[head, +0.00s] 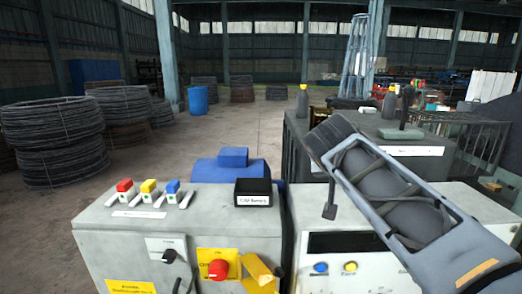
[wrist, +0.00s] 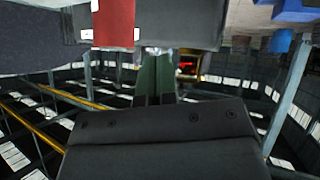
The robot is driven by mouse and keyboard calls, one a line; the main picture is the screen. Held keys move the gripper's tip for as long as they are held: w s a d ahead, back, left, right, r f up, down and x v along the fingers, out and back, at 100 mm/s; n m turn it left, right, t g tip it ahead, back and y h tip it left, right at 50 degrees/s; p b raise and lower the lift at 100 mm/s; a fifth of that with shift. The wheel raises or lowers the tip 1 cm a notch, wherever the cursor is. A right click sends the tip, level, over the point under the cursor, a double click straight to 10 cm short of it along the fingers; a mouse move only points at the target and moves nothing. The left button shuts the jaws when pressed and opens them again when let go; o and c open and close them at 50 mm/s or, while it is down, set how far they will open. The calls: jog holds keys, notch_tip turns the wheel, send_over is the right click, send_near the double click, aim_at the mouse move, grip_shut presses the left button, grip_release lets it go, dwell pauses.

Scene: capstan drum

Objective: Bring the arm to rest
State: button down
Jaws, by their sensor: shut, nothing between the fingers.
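My gripper (wrist: 153,75) shows in the wrist view as two dark fingers lying close together, shut and empty, beyond the broad dark body of my wrist. In the head view my arm reaches in from the lower right, raised in front of the right-hand grey cabinet (head: 460,206). Its far end hangs over that cabinet's back part, and I cannot make out the fingers there. The left-hand grey control cabinet (head: 100,225) carries red, yellow and blue levers (head: 148,188) and a red knob (head: 218,269). My arm is clear of these controls.
A black labelled box (head: 253,192) stands on the left cabinet's right edge, with a blue housing (head: 225,168) behind. A yellow bracket (head: 259,272) sticks out in front. Wire coils (head: 52,135) and a blue barrel (head: 197,100) stand at left. Floor between is open.

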jog(key=s+f+n+g+y+p, duration=0.1)
jog(key=s+f+g+y+p, duration=0.1)
jog(key=s+f, duration=0.6)
jog(key=s+a+f+n+g+y+p, duration=0.1)
jog(key=s+f+g+y+p, duration=0.1)
jog(key=s+f, duration=0.6)
notch_tip(320, 180, down, 5)
jog(key=shift+s+f+n+g+y+p, duration=0.1)
jog(key=shift+s+n+g+y+p, duration=0.25)
jog(key=shift+g+y, duration=0.45)
jog(key=shift+w+a+h, duration=0.1)
jog(key=shift+h, duration=0.2)
